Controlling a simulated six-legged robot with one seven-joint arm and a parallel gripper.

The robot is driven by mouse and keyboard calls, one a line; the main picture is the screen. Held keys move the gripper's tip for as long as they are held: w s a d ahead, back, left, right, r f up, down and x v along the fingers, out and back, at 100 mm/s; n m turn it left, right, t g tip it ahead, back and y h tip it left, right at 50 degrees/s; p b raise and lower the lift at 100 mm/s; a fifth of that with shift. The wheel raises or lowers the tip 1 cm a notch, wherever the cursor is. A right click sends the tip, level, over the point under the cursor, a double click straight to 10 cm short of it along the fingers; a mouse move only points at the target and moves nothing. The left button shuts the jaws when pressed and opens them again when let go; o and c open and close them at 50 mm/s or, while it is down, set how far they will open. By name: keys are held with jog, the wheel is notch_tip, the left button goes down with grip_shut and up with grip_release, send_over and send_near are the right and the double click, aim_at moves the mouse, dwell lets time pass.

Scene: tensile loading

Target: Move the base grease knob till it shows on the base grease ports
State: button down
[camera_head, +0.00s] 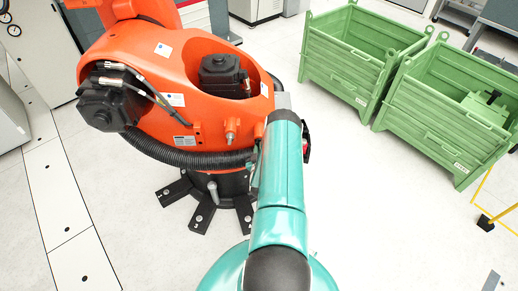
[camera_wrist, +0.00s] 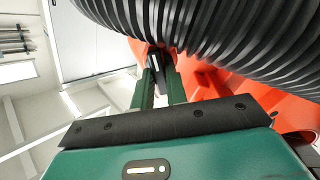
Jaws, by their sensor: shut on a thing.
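A large orange robot arm (camera_head: 190,75) stands on a black base (camera_head: 230,185) with splayed feet. My gripper (camera_wrist: 161,78) shows in the wrist view under a ribbed black hose, its two green fingers shut on a small dark piece (camera_wrist: 158,60). I cannot tell for sure whether this piece is the base grease knob. In the head view my teal arm reaches up to the right side of the orange body and hides the fingertips. A small metal fitting (camera_head: 231,131) sticks out of the orange body. I cannot make out the base grease ports.
The ribbed black hose (camera_head: 185,157) curves around the orange body's lower front; it passes close above my fingers in the wrist view (camera_wrist: 215,30). Two green crates (camera_head: 350,65) stand at the upper right. The pale floor (camera_head: 370,200) between is clear. A yellow frame stands at the right edge.

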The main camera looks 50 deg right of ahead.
jog(key=shift+m, duration=0.4)
jog(key=shift+s+d+m, duration=0.1)
jog(key=shift+m, duration=7.1)
jog(key=c, duration=1.4)
grip_release()
